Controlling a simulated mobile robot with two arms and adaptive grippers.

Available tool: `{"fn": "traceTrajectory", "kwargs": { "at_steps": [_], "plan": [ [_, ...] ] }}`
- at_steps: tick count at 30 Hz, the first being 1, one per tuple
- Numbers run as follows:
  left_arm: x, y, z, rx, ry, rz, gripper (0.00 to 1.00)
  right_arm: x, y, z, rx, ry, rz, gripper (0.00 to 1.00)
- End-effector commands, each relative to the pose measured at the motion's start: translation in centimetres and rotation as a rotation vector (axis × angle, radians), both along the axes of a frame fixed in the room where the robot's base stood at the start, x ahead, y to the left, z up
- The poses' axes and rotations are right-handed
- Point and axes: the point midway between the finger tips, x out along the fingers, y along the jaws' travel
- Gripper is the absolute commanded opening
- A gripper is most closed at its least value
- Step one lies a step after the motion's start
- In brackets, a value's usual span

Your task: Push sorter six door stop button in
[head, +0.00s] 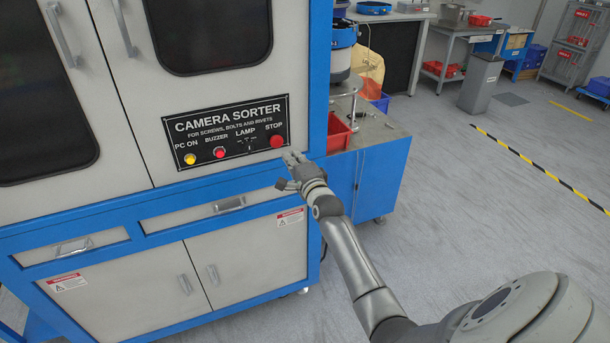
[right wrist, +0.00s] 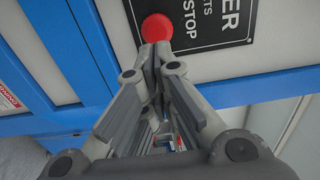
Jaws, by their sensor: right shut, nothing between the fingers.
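The red stop button (head: 277,141) sits at the right end of the black panel (head: 226,132) labelled "CAMERA SORTER" on the sorter's front. The word "STOP" is printed above it. My right gripper (head: 290,156) is shut and empty, just below and right of the button in the head view. In the right wrist view the button (right wrist: 157,27) is just beyond the shut fingertips (right wrist: 156,48). I cannot tell whether the fingertips touch it or whether it is pressed in. My left gripper is not in view.
The panel also has a yellow PC ON button (head: 190,158) and a red buzzer button (head: 219,152). A drawer handle (head: 229,204) sticks out below. A blue side table with a red bin (head: 339,134) adjoins on the right. The floor farther right is open.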

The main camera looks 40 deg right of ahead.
Motion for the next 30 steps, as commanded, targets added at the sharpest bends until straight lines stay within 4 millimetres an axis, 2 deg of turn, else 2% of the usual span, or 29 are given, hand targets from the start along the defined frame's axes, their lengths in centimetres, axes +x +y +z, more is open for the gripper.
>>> {"fn": "traceTrajectory", "kwargs": {
  "at_steps": [9,18,30],
  "plan": [
    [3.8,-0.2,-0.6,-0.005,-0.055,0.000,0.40,-4.7,1.1,-0.3,0.002,0.001,0.000,0.00],
    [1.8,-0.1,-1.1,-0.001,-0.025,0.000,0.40,-7.0,1.7,-0.1,0.000,0.002,0.001,0.00],
    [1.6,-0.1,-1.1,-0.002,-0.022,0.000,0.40,-7.1,1.7,-0.1,0.000,0.002,0.001,0.00]
  ]
}}
